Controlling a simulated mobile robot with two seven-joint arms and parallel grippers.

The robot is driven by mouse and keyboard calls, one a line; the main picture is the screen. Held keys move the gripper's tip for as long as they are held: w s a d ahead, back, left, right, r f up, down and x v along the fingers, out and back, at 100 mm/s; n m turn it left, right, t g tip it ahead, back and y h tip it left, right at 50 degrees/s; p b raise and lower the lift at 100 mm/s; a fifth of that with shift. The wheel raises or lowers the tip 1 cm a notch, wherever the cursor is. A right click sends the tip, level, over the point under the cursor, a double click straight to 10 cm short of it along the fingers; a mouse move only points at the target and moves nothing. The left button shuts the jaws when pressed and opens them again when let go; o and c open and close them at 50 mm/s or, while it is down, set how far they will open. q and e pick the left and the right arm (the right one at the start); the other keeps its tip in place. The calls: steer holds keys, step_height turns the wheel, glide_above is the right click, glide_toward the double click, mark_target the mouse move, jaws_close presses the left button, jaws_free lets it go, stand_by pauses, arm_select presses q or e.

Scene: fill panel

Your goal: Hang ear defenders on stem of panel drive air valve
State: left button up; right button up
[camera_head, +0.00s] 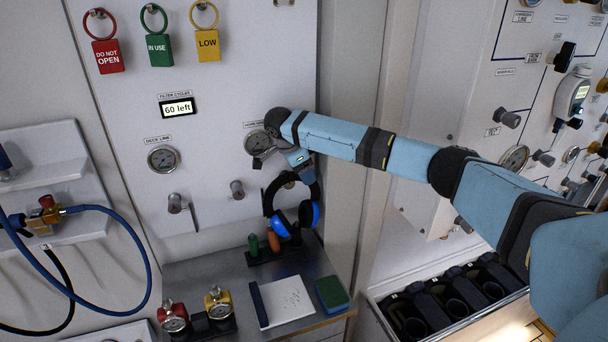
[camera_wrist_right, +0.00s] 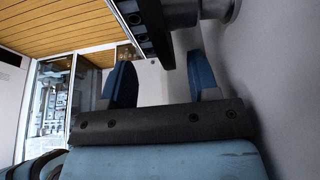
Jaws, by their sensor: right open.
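The ear defenders (camera_head: 309,214), with a black headband and blue cups, hang cups down in front of the white panel, above the small shelf. The top of the headband is beside the tip of my right gripper (camera_head: 300,166), which points downward. In the right wrist view, the blue fingers of my right gripper (camera_wrist_right: 160,66) are spread apart with nothing clearly between them. A dark part and a grey metal stem (camera_wrist_right: 215,9) show just beyond them. The headband appears to be at a stem, partly hidden by my gripper; I cannot tell exactly how it rests. My left gripper is not in view.
Two other valve stems (camera_head: 237,190) (camera_head: 177,203) and gauges (camera_head: 163,159) are to the left. Coloured tags (camera_head: 159,49) hang above. The shelf (camera_head: 215,275) below holds a notepad (camera_head: 287,302), a sponge (camera_head: 332,293) and gauges. A panel edge stands close on the right.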

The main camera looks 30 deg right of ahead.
steer(key=b+v, duration=0.1)
steer(key=v, duration=0.4)
steer(key=shift+r, duration=0.15)
steer(key=p+v, duration=0.1)
steer(key=v, duration=0.6)
steer(key=shift+a+r, duration=0.1)
